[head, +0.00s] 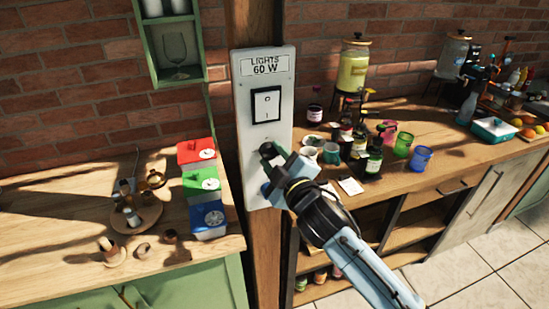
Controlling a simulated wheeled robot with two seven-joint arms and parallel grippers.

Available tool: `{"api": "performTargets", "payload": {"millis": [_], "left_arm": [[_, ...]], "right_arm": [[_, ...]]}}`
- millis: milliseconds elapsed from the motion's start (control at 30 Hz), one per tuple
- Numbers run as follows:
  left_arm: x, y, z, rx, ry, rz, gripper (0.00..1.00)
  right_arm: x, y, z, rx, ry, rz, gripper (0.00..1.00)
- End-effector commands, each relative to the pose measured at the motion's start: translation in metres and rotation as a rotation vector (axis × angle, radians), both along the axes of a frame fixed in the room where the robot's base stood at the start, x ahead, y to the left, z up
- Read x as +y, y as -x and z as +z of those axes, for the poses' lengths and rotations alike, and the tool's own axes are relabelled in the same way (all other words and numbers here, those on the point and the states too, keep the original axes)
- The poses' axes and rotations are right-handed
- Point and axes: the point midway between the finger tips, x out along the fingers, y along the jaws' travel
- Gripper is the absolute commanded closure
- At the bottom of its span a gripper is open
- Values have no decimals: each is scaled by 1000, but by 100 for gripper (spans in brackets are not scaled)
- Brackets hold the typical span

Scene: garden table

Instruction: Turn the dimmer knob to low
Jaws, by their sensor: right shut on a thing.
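The white light panel (283,153) is fixed to a wooden post. It carries a label reading "LIGHTS 60 W" (264,66) and a black-framed rocker switch (266,105). My right gripper (268,168) reaches in from the lower right and is at the lower part of the panel, below the switch. It is shut on the dimmer knob, which the gripper hides, so the knob's setting cannot be read. My left gripper is not in view.
A green wall shelf (152,60) hangs at upper left. Bottles and cups crowd the right counter (407,182) near my arm.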

Motion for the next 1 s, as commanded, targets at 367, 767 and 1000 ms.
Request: {"api": "performTargets", "payload": {"millis": [367,767,1000], "left_arm": [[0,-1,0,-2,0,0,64],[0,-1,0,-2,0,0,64],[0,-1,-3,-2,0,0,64]], "right_arm": [[0,0,-1,14,-38,0,53],[-1,1,-1,13,-37,-1,42],[-11,23,-3,13,-36,0,42]]}}
